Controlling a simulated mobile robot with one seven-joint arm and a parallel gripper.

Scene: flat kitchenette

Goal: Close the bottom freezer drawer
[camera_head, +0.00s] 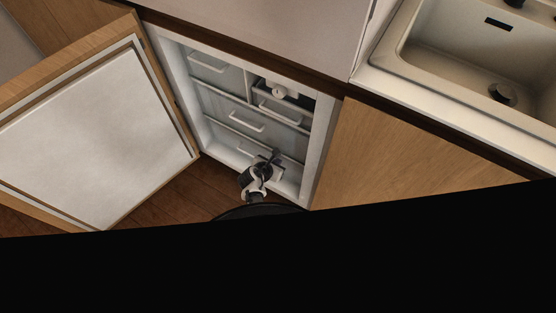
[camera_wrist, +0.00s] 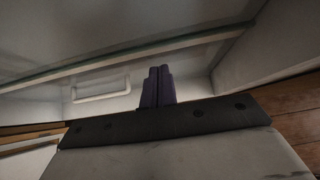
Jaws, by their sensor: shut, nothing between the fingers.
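The freezer (camera_head: 196,60) stands open under the counter, with several drawers inside, each with a pale handle. The bottom drawer (camera_head: 226,145) is the lowest one in the head view, partly hidden behind my arm. My gripper (camera_head: 273,157) is at the lower right of the freezer opening, in front of this drawer. In the wrist view my gripper (camera_wrist: 158,75) has its dark fingers together and empty, pointing toward a pale drawer front. A handle (camera_wrist: 102,90) shows left of the fingers. I cannot tell whether the fingertips touch the drawer, or how far out it stands.
The freezer door (camera_head: 95,130) is swung wide open to the left. A wooden cabinet front (camera_head: 400,155) is to the right, below the sink (camera_head: 470,50). Wooden floor (camera_head: 170,190) shows between the door and the freezer. A black area covers the bottom of the head view.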

